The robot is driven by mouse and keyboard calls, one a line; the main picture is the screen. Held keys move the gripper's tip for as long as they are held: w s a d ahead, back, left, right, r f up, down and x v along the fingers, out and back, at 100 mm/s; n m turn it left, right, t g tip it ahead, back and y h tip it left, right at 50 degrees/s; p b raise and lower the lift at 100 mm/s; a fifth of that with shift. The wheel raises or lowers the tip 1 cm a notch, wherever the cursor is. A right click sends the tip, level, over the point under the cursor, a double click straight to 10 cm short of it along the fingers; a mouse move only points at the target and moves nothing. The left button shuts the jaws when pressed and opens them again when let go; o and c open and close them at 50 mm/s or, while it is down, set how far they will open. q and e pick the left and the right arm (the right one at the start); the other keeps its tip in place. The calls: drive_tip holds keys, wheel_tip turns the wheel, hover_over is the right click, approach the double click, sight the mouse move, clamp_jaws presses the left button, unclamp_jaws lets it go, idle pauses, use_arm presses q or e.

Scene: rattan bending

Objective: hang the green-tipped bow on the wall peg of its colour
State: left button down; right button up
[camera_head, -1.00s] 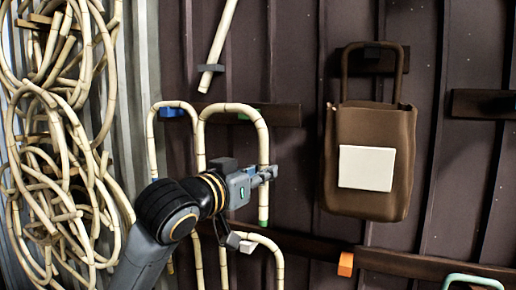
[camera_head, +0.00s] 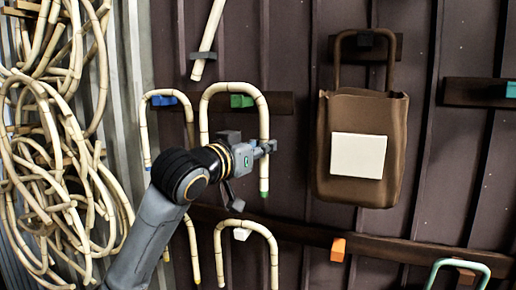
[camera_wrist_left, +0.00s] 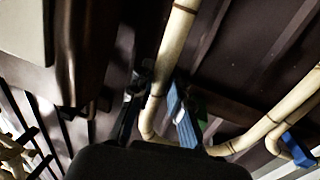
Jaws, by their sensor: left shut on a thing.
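The green-tipped bow (camera_head: 204,115) is a pale jointed rattan arch with its bend upward and a green end (camera_head: 264,189) on its right leg. My left gripper (camera_head: 267,147) is shut on that right leg, above the green end. The green peg (camera_head: 241,101) sits on the upper dark rail and shows inside the arch, just under the bend. I cannot tell whether bow and peg touch. In the left wrist view the held leg (camera_wrist_left: 172,50) runs between the fingers, and the green peg is mostly hidden. My right gripper is not in view.
A bow (camera_head: 143,125) hangs at the blue peg (camera_head: 164,100), close on the left. Another hangs at the white peg (camera_head: 240,234) below. A brown bag (camera_head: 335,110) hangs to the right. The orange peg (camera_head: 338,249) is bare. Rattan coils (camera_head: 50,150) fill the left side.

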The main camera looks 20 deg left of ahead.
use_arm(q)
drive_tip(key=w, duration=0.2)
drive_tip(key=w+f, duration=0.1)
drive_tip(key=w, duration=0.2)
drive_tip(key=shift+w+f+p, duration=0.1)
drive_tip(key=shift+w+p, duration=0.25)
drive_tip(key=shift+p, duration=0.05)
idle(0.6)
drive_tip(key=c, duration=1.2)
unclamp_jaws()
